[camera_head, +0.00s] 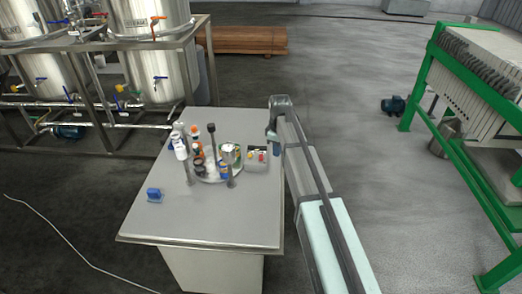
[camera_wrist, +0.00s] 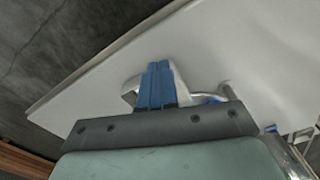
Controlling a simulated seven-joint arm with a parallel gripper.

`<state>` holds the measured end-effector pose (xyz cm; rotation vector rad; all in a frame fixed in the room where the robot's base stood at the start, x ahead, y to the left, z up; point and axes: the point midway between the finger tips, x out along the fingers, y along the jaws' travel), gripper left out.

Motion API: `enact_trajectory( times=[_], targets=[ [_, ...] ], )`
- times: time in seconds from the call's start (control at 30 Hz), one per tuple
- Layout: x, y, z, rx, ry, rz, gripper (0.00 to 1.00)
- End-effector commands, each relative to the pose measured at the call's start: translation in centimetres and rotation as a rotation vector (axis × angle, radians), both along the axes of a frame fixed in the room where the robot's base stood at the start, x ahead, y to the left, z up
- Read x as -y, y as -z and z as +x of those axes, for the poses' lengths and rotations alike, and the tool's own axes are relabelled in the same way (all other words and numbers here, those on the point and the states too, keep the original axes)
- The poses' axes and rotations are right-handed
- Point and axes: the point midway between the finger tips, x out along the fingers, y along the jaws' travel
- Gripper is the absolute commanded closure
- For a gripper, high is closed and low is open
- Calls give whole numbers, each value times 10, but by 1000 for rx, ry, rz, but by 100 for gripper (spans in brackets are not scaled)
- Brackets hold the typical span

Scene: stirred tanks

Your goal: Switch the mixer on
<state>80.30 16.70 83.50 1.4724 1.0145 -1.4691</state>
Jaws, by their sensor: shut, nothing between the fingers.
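A small grey box (camera_head: 257,161) with red and yellow buttons on top sits at the right edge of the table; it looks like a switch box. My gripper (camera_head: 276,150) is just right of this box in the head view, pointing down. Whether it touches the box cannot be told. In the wrist view the blue fingers of my gripper (camera_wrist: 158,65) are together with nothing between them. Which thing is the mixer is not clear; steel tanks (camera_head: 157,60) stand at the back left. The buttons are not recognisable in the wrist view.
A blue object (camera_head: 154,195) lies near the table's left edge. The front of the table is clear. A green-framed machine (camera_head: 478,174) stands at right.

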Motion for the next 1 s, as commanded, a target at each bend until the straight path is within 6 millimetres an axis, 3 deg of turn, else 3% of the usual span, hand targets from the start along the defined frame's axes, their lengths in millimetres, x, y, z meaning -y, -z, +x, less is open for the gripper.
enact_trajectory(
  times=[0.03,0.2,0.4,0.6,1.0],
  targets=[
    [-14,-18,17,4,-60,1,100],
    [-45,-60,38,1,-230,-1,100],
    [-63,-87,49,-1,-340,0,100],
    [-67,-94,50,-1,-365,-1,100],
    [-66,-86,49,-2,-363,-1,100]
  ],
)
